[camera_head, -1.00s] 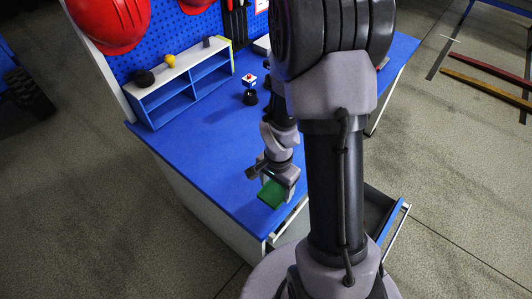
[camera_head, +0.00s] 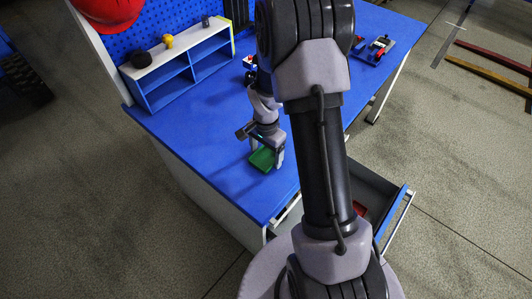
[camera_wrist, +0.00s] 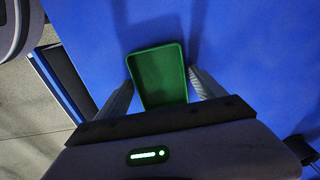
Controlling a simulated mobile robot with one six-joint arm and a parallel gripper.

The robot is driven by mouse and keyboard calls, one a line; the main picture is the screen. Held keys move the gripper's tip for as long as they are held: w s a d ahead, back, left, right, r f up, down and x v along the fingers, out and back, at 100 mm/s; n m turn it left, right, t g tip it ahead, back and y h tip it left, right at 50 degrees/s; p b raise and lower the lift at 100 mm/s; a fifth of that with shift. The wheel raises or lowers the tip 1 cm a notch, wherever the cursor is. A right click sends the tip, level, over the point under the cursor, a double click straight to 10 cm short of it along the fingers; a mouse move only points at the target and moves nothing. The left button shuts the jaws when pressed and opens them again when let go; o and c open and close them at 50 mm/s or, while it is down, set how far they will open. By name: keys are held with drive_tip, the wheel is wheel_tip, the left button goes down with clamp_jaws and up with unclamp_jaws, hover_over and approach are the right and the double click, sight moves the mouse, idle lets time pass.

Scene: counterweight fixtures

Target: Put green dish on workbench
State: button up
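The green dish (camera_head: 263,159) is a shallow rectangular tray with a raised rim. It is over the blue workbench top (camera_head: 213,128), near the front edge. In the wrist view the dish (camera_wrist: 160,76) sits between the two fingers, open side toward the camera. In the head view my gripper (camera_head: 267,154) is at the dish from above. Whether the dish's underside touches the bench I cannot tell.
A white and blue shelf (camera_head: 186,68) with small objects stands at the back left of the bench. An open drawer (camera_head: 396,214) juts out at the front right. The bench around the dish is clear.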

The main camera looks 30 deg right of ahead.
drive_tip(key=shift+o, duration=0.5)
drive_tip(key=shift+r, duration=0.15)
wheel_tip(320, 180, up, 12)
drive_tip(key=p, duration=0.5)
wheel_tip(320, 180, up, 14)
drive_tip(key=n+t, duration=0.2)
drive_tip(key=n, duration=0.2)
hover_over(266, 159)
drive_tip(key=s+a, duration=0.4)
drive_tip(key=a, duration=0.3)
drive_tip(key=s+a+r+n+t+y, duration=0.1)
drive_tip(key=s+a+r+n+t, duration=0.1)
drive_tip(key=s+a+r, duration=0.2)
drive_tip(key=s+a+r+n+t+y, duration=0.1)
drive_tip(key=s+a+r+n, duration=0.2)
drive_tip(key=s, duration=0.6)
drive_tip(key=shift+s+a+r+n+t, duration=0.2)
drive_tip(key=shift+a+r+n+t, duration=0.3)
drive_tip(key=shift+a, duration=0.7)
